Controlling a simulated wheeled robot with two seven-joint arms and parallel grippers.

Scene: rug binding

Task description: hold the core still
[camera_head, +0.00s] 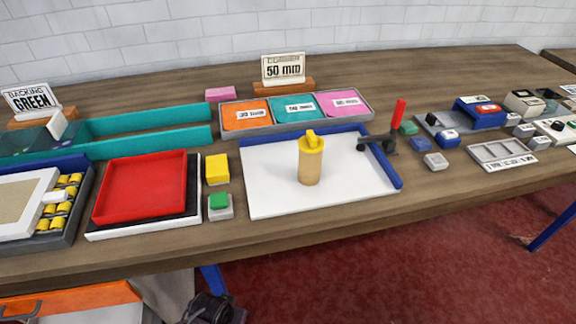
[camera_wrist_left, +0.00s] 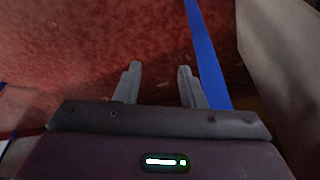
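The core (camera_head: 310,162) is a tan upright cylinder with a yellow piece on top. It stands on the white board (camera_head: 272,200), which has blue strips along its back and right edges. My left gripper (camera_wrist_left: 159,68) shows in the left wrist view with its two fingers apart and nothing between them. Red floor and a blue table leg (camera_wrist_left: 208,50) lie beyond the fingers, so it is away from the core. My right gripper is in neither view.
A black clamp with a red handle (camera_head: 398,112) stands at the board's right edge. Left of the board are a yellow block (camera_head: 217,168), a green button (camera_head: 219,201) and a red tray (camera_head: 142,188). A tray of coloured cards (camera_head: 230,131) lies behind.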

